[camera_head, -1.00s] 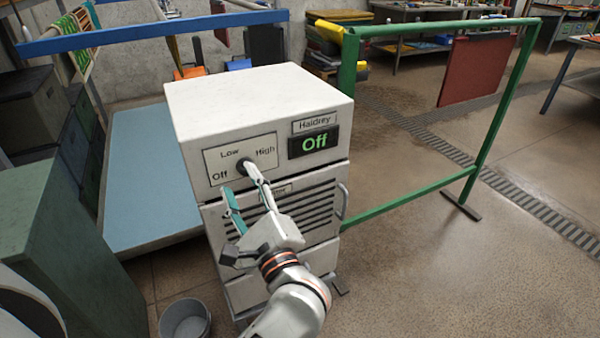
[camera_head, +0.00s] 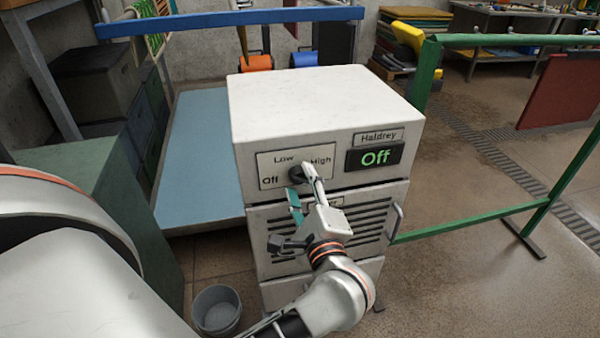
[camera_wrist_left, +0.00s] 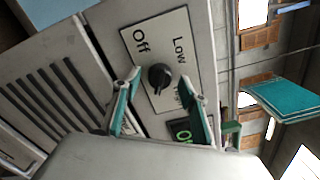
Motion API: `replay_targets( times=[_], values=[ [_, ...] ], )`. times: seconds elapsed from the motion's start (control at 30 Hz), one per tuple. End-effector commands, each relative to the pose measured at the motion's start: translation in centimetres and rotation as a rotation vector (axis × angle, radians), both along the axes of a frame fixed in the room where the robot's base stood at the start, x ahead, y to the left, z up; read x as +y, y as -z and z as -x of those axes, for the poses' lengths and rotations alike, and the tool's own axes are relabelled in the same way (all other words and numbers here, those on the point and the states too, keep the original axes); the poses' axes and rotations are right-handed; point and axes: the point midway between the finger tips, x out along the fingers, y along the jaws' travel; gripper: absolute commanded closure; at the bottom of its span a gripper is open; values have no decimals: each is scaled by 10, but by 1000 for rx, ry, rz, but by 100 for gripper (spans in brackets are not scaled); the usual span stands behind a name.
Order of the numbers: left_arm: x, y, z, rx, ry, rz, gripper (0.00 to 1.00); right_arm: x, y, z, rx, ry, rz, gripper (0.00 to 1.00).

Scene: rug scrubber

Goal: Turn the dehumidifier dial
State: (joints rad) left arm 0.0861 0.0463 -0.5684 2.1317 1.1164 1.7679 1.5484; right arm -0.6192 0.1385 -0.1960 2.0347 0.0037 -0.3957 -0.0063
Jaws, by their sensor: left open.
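The dehumidifier (camera_head: 320,95) is a white box-shaped cabinet with a louvred front. Its black dial (camera_head: 294,176) sits on a plate marked Off, Low and High, and it also shows in the wrist view (camera_wrist_left: 159,77). The display (camera_head: 375,157) reads "Off" in green. My left gripper (camera_head: 300,180) is in front of the dial, its fingers open. In the wrist view the dial appears between the fingertips (camera_wrist_left: 166,82); I cannot tell whether they touch it. The dial's pointer direction is unclear. My right gripper is not in view.
A green metal frame (camera_head: 480,219) stands to the right of the dehumidifier. A grey bucket (camera_head: 216,310) is on the floor at its lower left. A blue-topped platform (camera_head: 195,140) lies behind left, and a green cabinet (camera_head: 110,190) is at left. Open floor lies to the right.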

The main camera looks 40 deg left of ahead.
Motion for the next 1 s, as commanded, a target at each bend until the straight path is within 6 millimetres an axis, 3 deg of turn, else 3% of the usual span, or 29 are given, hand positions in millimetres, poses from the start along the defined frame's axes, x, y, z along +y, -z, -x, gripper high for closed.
replay_targets(
  times=[0.37, 0.5, 0.53, 1.0],
  values=[
    [2, 0, 1, 1, 1, 0, 57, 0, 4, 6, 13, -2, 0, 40],
    [2, 0, 1, 1, 1, 0, 94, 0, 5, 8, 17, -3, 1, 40],
    [2, 0, 1, 1, 1, 0, 95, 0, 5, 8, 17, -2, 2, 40],
    [2, 0, 1, 64, 1, -54, 95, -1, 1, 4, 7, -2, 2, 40]
  ],
)
